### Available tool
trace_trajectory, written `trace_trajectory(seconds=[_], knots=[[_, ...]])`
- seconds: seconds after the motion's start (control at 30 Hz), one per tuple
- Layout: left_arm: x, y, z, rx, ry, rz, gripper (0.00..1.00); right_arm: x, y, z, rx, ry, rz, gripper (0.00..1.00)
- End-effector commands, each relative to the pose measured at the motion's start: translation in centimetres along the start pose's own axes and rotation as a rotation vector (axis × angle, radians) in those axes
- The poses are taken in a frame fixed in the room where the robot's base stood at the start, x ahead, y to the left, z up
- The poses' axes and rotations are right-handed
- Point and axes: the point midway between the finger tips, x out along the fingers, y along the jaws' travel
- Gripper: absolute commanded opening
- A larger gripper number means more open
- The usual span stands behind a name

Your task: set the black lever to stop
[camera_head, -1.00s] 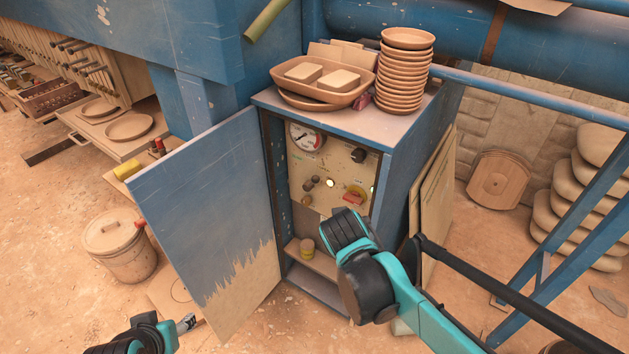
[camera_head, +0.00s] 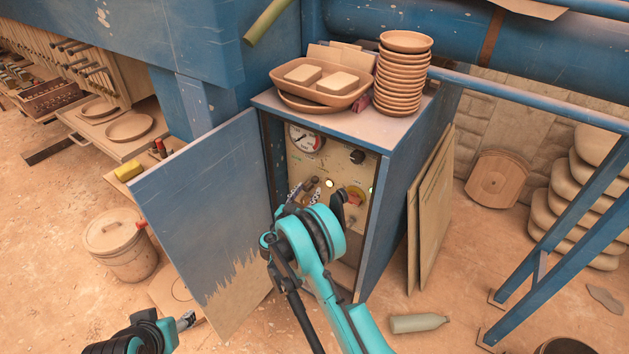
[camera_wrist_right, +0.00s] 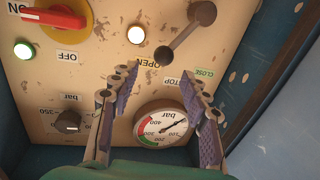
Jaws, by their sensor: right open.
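A red switch (camera_wrist_right: 55,18), a green lamp (camera_wrist_right: 23,50), a white lamp (camera_wrist_right: 136,34), a black knob (camera_wrist_right: 68,122) and a pressure gauge (camera_wrist_right: 160,127) share the panel. The open blue door (camera_head: 205,215) stands left of the opening. Stacked bowls (camera_head: 402,75) stand on the cabinet.

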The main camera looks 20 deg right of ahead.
Motion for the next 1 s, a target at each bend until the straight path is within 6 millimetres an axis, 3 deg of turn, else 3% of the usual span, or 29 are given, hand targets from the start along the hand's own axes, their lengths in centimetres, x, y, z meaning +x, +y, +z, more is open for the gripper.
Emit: trace_trajectory(seconds=[0.23, 0.5, 0.7, 1.0], knots=[[0.2, 0.0, 0.2, 0.0, 0.0, 0.0, 0.54, 0.8, -0.4, 1.2, 0.02, 0.041, -0.004, 0.46], [1.4, 0.0, 1.0, 0.0, 0.0, 0.0, 0.54, 5.2, -0.4, 1.2, 0.02, 0.039, -0.003, 0.46], [1.8, 0.0, 1.3, 0.0, 0.0, 0.0, 0.54, 7.3, -0.5, 1.0, 0.02, 0.039, -0.005, 0.46], [1.8, 0.0, 1.3, 0.0, 0.0, 0.0, 0.54, 7.6, -0.5, 0.8, 0.02, 0.039, -0.005, 0.46]])
